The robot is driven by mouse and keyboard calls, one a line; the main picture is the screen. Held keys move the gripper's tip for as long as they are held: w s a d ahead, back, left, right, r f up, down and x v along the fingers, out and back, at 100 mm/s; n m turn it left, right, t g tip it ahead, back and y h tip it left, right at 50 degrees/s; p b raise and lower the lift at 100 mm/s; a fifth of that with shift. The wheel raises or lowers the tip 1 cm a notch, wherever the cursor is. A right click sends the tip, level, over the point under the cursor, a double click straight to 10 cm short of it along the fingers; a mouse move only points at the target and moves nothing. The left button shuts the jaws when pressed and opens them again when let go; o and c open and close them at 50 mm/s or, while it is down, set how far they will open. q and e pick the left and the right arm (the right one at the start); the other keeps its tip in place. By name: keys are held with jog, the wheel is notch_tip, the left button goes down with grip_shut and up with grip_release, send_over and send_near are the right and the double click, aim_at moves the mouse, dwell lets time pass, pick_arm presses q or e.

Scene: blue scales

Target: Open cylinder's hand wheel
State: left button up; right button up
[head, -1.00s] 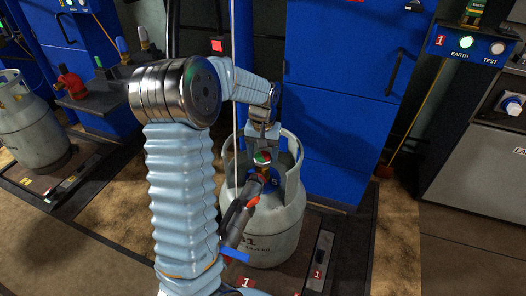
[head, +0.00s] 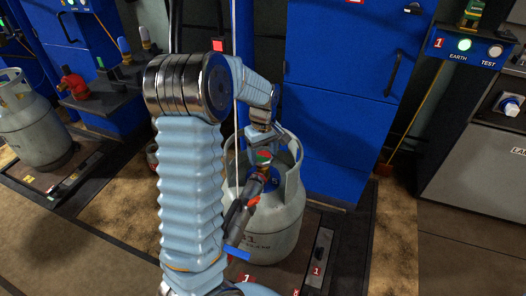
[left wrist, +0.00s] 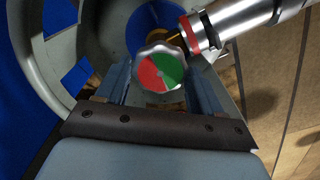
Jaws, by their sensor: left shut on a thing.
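The gas cylinder (head: 270,222) is grey and stands upright on a scale platform in front of the blue cabinet. Its hand wheel (head: 263,157) has a red and green face and sits on top inside the collar. In the left wrist view the hand wheel (left wrist: 160,70) shows half red, half green, between the two fingers. My left gripper (head: 262,144) comes down over the wheel from above. It is shut on the wheel, one finger on each side. A hose connector with a red ring (left wrist: 200,36) joins the valve beside the wheel. My right gripper is not in view.
The cylinder's collar (head: 292,160) curves close around the wheel and the gripper. Another grey cylinder (head: 38,130) stands at the left. A blue panel with a green EARTH lamp (head: 464,44) is at the upper right. Bare floor lies at the right front.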

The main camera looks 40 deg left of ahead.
aim_at(263, 156)
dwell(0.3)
pick_arm(q)
jog(key=o, duration=1)
jog(key=shift+o, duration=0.2)
notch_tip(263, 156, up, 14)
jog(key=shift+p, duration=0.4)
jog(key=shift+f, duration=0.15)
